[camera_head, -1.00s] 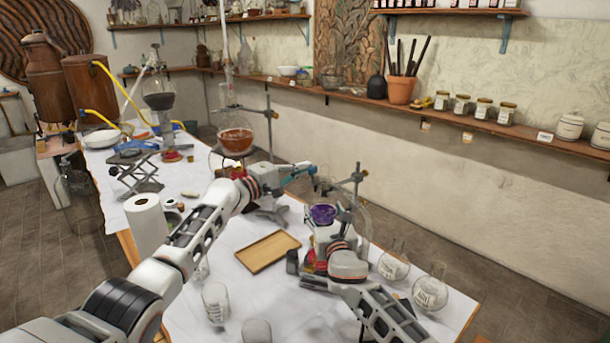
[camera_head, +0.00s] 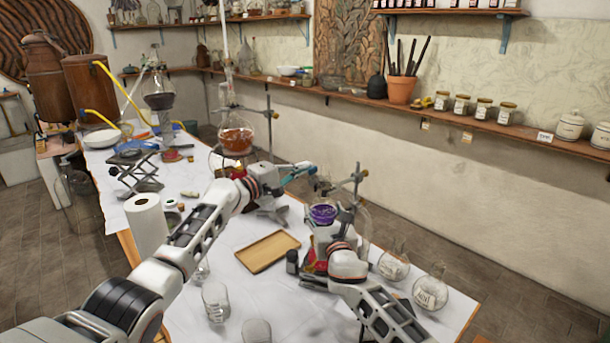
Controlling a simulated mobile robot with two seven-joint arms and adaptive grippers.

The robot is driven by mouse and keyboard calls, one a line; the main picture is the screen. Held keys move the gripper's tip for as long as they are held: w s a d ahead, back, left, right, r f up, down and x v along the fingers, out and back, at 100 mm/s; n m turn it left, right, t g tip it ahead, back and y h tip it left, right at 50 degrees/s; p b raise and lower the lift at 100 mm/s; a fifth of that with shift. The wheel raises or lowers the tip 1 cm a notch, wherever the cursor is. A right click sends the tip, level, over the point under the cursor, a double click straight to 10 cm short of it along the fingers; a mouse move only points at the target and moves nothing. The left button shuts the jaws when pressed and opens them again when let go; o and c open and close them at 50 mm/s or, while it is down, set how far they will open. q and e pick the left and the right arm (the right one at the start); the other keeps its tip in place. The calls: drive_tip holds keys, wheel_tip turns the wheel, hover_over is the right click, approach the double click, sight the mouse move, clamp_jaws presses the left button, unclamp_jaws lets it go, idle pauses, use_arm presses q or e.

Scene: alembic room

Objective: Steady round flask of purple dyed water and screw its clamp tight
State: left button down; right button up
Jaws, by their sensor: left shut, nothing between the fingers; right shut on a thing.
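The round flask of purple dyed water (camera_head: 322,212) is in the middle right of the head view, partly hidden by my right gripper and wrist. A metal stand (camera_head: 357,190) with a clamp rises just right of it. The clamp's screw is too small to make out. My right gripper (camera_head: 322,226) reaches up from the front and is shut on the flask; its fingertips are mostly hidden. My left gripper (camera_head: 308,169) is shut and empty, above and slightly left of the flask, apart from the stand's upright.
A wooden tray (camera_head: 268,251) lies empty left of the flask. Glass beakers (camera_head: 215,302) stand near the front, and labelled flasks (camera_head: 430,292) stand at the right edge. Another stand holds a flask of orange liquid (camera_head: 236,141) behind my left arm.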

sight(309, 170)
idle(0.5)
use_arm(q)
drive_tip(key=v, duration=1.1)
drive_tip(key=shift+s+a, duration=0.15)
drive_tip(key=shift+a, duration=0.05)
drive_tip(key=c, duration=2.2)
unclamp_jaws()
drive_tip(key=shift+s+a, duration=0.1)
drive_tip(key=shift+s, duration=0.05)
drive_tip(key=shift+o, duration=0.2)
drive_tip(key=w+d+m, duration=0.2)
drive_tip(key=d+m, duration=0.1)
drive_tip(key=m, duration=0.2)
drive_tip(key=w+d+m, duration=0.2)
drive_tip(key=d+m, duration=0.2)
drive_tip(key=m, duration=0.2)
drive_tip(key=w+d+r+m+t+y, duration=0.1)
drive_tip(key=w+d+m, duration=0.2)
drive_tip(key=m, duration=0.3)
drive_tip(key=shift+d, duration=0.65)
drive_tip(key=shift+f, duration=0.1)
clamp_jaws()
